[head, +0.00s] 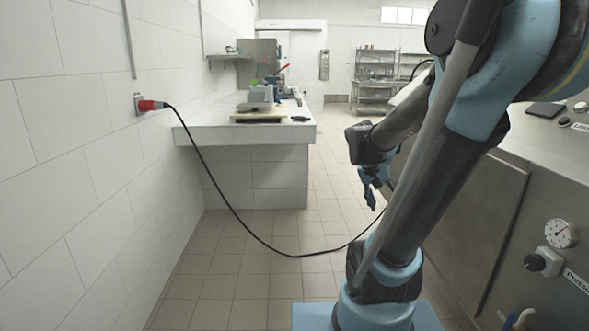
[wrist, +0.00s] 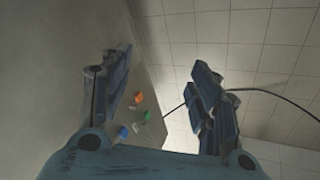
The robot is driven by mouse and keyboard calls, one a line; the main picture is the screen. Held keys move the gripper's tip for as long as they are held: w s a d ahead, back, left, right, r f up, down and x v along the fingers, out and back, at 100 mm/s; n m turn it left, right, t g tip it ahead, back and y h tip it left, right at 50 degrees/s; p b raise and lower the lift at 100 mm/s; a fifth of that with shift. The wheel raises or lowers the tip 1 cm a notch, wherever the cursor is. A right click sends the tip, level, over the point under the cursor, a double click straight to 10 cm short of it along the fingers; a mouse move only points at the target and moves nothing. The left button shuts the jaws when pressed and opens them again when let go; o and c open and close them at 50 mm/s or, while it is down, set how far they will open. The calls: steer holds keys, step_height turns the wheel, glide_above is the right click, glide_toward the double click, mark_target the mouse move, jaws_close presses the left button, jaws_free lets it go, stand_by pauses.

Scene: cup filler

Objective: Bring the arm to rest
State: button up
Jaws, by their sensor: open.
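My gripper (head: 372,187) hangs from my arm in the middle of the head view, over the tiled floor and left of the steel machine (head: 480,225). In the wrist view my gripper (wrist: 160,85) shows its two blue fingers wide apart. Nothing is between them. My arm is bent, with its upper part filling the right of the head view and partly hiding the machine.
A black cable (head: 240,222) runs from a red plug (head: 150,105) on the left wall, sags low across the aisle and passes behind my arm. A tiled counter (head: 250,135) stands ahead at left. The floor (head: 240,275) between is otherwise clear.

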steer(key=s+a+f+n+y, duration=0.2)
steer(key=s+a+f, duration=0.1)
steer(key=s+a, duration=0.2)
steer(key=s+a+f+n+y, duration=0.2)
steer(key=s+a+f+y, duration=0.1)
steer(key=s, duration=0.5)
steer(key=shift+a+f+n, duration=0.3)
steer(key=shift+a, duration=0.6)
steer(key=shift+w+f, duration=0.2)
steer(key=shift+w, duration=0.15)
